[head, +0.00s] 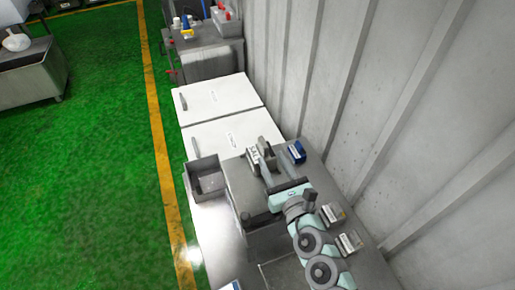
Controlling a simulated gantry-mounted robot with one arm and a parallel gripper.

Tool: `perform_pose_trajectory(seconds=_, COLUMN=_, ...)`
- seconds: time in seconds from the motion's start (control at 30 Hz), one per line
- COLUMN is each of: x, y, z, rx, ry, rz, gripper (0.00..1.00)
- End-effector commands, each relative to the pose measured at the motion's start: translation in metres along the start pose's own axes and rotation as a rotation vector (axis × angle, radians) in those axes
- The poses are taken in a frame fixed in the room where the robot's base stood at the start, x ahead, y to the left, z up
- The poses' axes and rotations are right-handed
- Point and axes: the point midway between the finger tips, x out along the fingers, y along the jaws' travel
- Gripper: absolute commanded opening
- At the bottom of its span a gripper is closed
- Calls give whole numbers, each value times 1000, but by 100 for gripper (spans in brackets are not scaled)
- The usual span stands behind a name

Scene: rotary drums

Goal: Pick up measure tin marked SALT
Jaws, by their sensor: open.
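A small grey tin (253,154) with a white label, which seems to read SALT, stands on the grey worktop in the head view. My gripper (263,160) is open and reaches over the worktop, its fingers right at this tin. The fingers partly hide the tin. I cannot tell whether they touch it or whether it lies fully between them.
A blue tin (297,152) stands close to the right of my fingers, near the wall. Two more labelled tins (333,213) (350,243) stand along the wall beside my arm. An open grey bin (207,182) is at the left, before white lidded boxes (222,136).

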Motion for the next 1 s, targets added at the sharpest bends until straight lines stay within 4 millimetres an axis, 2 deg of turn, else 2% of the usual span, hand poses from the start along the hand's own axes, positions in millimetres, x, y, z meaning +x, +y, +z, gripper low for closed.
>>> perform_pose_trajectory(seconds=0.3, x=39, y=1, z=4, rx=3, ry=-4, rz=1, gripper=41)
perform_pose_trajectory(seconds=0.57, x=54, y=2, z=3, rx=2, ry=-1, rz=3, gripper=41)
perform_pose_trajectory(seconds=0.8, x=86, y=3, z=10, rx=5, ry=-4, rz=1, gripper=41)
perform_pose_trajectory(seconds=1.0, x=101, y=3, z=5, rx=2, ry=0, rz=2, gripper=41)
